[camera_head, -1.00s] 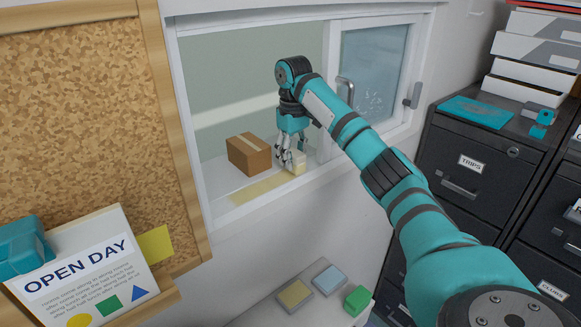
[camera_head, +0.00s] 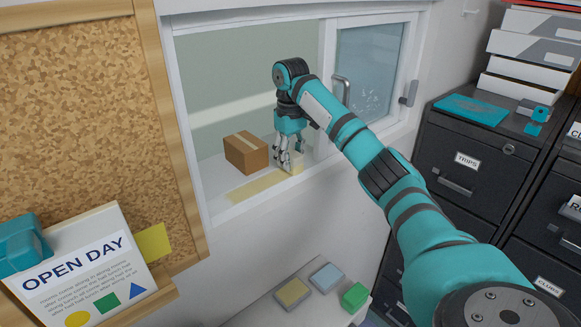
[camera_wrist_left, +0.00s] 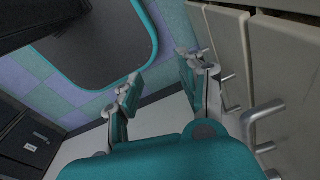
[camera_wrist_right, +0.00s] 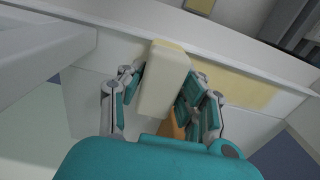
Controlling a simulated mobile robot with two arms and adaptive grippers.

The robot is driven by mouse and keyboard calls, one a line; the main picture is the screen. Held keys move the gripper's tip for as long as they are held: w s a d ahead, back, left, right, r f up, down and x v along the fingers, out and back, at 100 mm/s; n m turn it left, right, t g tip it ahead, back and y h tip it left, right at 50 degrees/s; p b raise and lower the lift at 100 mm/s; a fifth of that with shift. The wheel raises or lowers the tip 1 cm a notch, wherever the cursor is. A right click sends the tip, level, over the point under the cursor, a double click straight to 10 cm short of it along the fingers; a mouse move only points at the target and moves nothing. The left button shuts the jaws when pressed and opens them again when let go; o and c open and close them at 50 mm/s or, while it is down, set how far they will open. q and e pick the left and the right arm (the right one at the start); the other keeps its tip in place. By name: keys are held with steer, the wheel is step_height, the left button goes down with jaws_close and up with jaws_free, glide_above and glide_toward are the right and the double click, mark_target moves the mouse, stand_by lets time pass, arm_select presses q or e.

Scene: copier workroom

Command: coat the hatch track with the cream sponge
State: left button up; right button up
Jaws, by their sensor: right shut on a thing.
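The cream sponge (camera_head: 293,166) is a small pale block on the hatch sill. My right gripper (camera_head: 288,157) is shut on it from above; the sponge also shows between the fingers in the right wrist view (camera_wrist_right: 161,88). The hatch track (camera_head: 222,214) runs along the white sill. A pale yellow band (camera_head: 255,188) lies along it, left of the sponge in the head view; right of the sponge the sill looks white. The sponge's contact with the sill is hard to see. My left gripper (camera_wrist_left: 162,85) shows in its wrist view, fingers apart and empty.
A brown box (camera_head: 246,153) stands on the sill just behind the band. The sliding glass pane (camera_head: 368,85) and its frame are right of my gripper. Dark filing cabinets (camera_head: 455,185) stand right.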

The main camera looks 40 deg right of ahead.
steer(key=shift+f, duration=0.25)
steer(key=shift+d+r, duration=0.1)
steer(key=shift+d, duration=1.55)
steer(key=shift+a, duration=0.1)
steer(key=shift+a, duration=1.6)
steer(key=shift+d, duration=1.7)
